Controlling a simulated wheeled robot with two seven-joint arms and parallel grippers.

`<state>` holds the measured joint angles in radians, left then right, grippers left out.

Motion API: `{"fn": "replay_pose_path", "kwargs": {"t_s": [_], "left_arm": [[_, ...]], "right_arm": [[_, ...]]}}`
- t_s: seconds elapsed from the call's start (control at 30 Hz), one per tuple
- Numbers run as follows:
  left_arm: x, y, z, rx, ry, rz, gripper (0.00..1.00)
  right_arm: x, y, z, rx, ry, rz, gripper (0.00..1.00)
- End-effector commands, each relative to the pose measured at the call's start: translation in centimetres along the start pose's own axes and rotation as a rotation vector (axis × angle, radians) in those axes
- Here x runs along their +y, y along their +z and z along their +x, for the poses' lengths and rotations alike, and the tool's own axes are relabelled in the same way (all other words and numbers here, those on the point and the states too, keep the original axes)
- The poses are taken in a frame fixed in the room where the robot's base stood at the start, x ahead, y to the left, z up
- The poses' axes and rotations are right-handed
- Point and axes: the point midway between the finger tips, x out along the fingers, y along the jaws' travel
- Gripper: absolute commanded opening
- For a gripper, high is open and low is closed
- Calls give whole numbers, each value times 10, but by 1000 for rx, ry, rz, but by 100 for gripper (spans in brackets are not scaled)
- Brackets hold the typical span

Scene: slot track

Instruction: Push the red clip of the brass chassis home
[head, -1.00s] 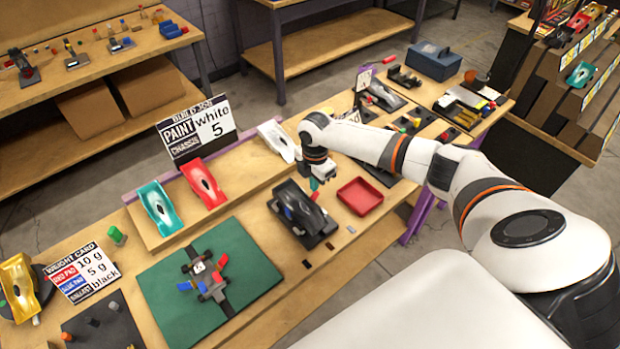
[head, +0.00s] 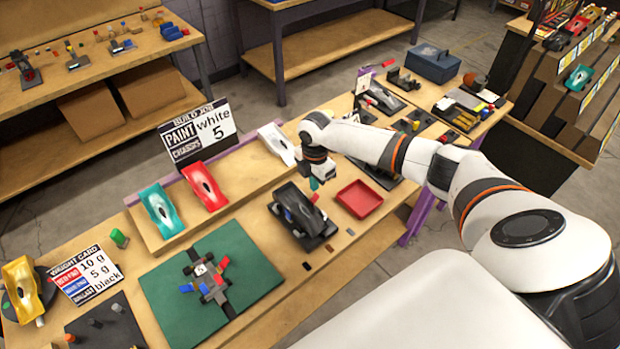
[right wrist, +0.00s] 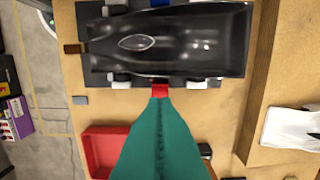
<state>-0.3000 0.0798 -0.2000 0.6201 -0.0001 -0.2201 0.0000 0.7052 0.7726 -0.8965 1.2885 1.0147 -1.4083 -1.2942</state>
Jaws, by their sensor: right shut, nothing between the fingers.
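A glossy black car body (head: 296,207) sits on a dark stand on the bench; it also fills the top of the right wrist view (right wrist: 190,40). The red clip (right wrist: 160,89) stands at the body's near side, and a blue clip (right wrist: 147,3) shows at the opposite side. My right gripper (head: 314,184) is shut and empty. Its teal fingertips (right wrist: 160,99) are right at the red clip's outer face; touching or just apart, I cannot tell. My left gripper is not in view.
A red tray (head: 359,198) lies right of the body. A green mat (head: 240,255) with a small wheeled chassis (head: 206,280) is at the left. Teal, red and white car bodies (head: 204,186) stand on a raised shelf behind. Small loose pieces lie near the bench's front edge.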

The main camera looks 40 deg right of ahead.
Motion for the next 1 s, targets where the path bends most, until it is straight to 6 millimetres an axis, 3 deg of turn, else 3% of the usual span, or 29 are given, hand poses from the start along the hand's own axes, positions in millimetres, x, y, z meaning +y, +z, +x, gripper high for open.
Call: {"fn": "replay_pose_path", "kwargs": {"t_s": [1.0], "left_arm": [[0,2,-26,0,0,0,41]], "right_arm": [[0,0,-27,0,0,0,0]]}}
